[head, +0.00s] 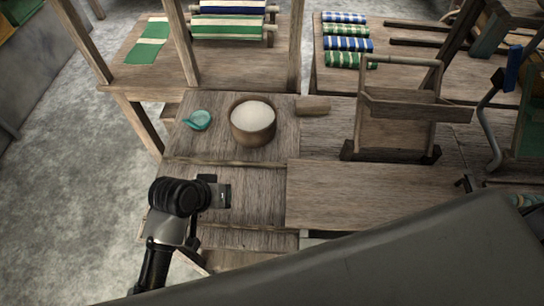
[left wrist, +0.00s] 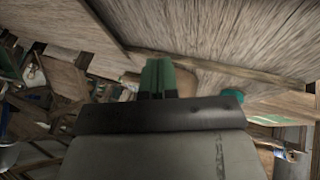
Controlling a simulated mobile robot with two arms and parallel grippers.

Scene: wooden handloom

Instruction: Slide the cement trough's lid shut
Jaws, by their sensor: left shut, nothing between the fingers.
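No trough or lid stands out for certain. In the head view a wide flat wooden panel (head: 365,192) lies beside a lower wooden surface (head: 262,186) with a raised strip along its far side; I cannot tell whether either belongs to the trough. My left gripper (head: 226,195) is over the left part of the lower surface, pointing right, a little left of the panel's edge. Its green-tipped fingers also show in the left wrist view (left wrist: 157,78), shut with nothing between them. Whether they touch wood is unclear. My right gripper is not in view.
Behind the gripper, a wooden bowl of white material (head: 253,122), a small teal dish (head: 199,120) and a wooden block (head: 313,106) stand on a board. An upright wooden frame (head: 398,122) stands at right. Striped cloth rolls (head: 348,44) lie further back. Floor at left is clear.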

